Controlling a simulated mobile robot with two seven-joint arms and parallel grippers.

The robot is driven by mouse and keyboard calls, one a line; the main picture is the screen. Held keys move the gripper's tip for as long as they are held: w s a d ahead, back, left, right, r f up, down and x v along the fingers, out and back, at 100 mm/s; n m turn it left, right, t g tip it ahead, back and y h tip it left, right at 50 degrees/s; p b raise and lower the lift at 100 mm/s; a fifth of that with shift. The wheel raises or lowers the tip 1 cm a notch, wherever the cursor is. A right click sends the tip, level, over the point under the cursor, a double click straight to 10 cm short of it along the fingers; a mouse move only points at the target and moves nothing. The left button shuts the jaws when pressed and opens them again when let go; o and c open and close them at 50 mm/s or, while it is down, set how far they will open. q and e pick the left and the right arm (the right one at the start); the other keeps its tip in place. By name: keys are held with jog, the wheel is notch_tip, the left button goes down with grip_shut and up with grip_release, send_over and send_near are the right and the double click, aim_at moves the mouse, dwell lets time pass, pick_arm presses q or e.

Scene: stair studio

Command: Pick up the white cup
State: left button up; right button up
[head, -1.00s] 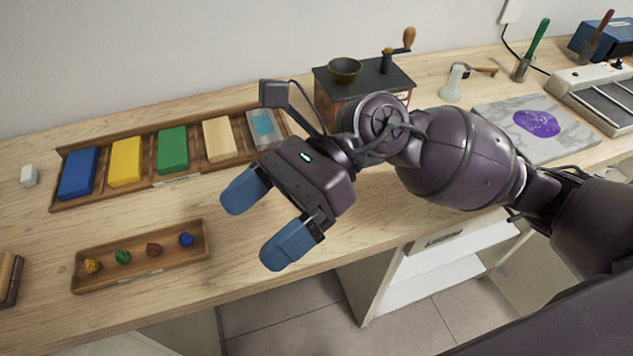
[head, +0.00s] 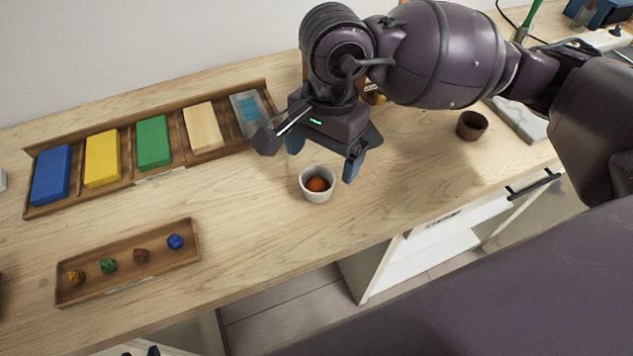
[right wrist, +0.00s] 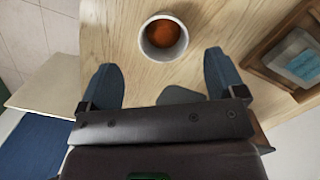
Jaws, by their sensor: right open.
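The white cup (head: 308,193) stands upright on the wooden counter in the head view, with something orange-red (head: 317,184) inside it. My right gripper (head: 322,165) points down just behind and above the cup, with its blue fingers spread. In the right wrist view the cup (right wrist: 146,48) sits ahead of the two fingertips, roughly between their lines, and the gripper (right wrist: 160,75) is open and empty. The cup is apart from both fingers. My left gripper is not clearly seen.
A wooden tray (head: 125,180) with colored blocks lies at the back left. A smaller tray (head: 110,287) with several small colored pieces lies in front of it. A brown cup (head: 471,125) stands to the right. The counter's front edge is close to the white cup.

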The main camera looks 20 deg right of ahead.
aim_at(317, 190)
jog(key=shift+a+f, duration=0.15)
jog(key=shift+f, duration=0.75)
jog(key=shift+a+f+b, duration=0.15)
jog(key=shift+f+b, duration=0.05)
jog(key=shift+f, duration=0.95)
jog(key=shift+a+f+b, duration=0.15)
jog(key=shift+f+b, duration=0.05)
jog(key=shift+f, duration=0.95)
jog(key=c, duration=1)
